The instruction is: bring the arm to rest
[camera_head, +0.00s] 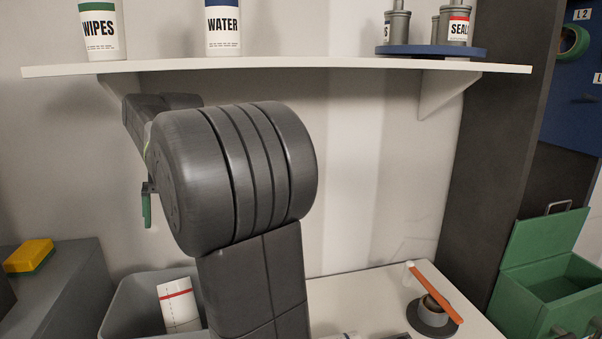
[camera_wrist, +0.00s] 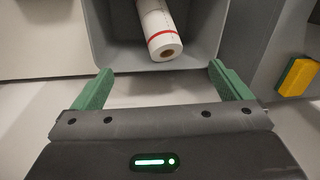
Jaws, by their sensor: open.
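My gripper (camera_wrist: 157,88) is open, with its two green fingers spread apart and nothing between them in the wrist view. Beyond the fingertips is a grey bin (camera_wrist: 205,35) with a white roll (camera_wrist: 160,32) marked by a red band inside it. In the head view my dark arm is raised in front of the wall, below the shelf. Only one green finger (camera_head: 146,208) shows there, left of my large arm joint, above the grey bin (camera_head: 122,305). The rest of the gripper is hidden behind the arm.
A white shelf (camera_head: 300,63) above my arm carries a wipes tub (camera_head: 100,30), a water container (camera_head: 222,27) and a blue turntable (camera_head: 415,51) with canisters. A yellow-and-green sponge (camera_head: 29,256) lies at left.

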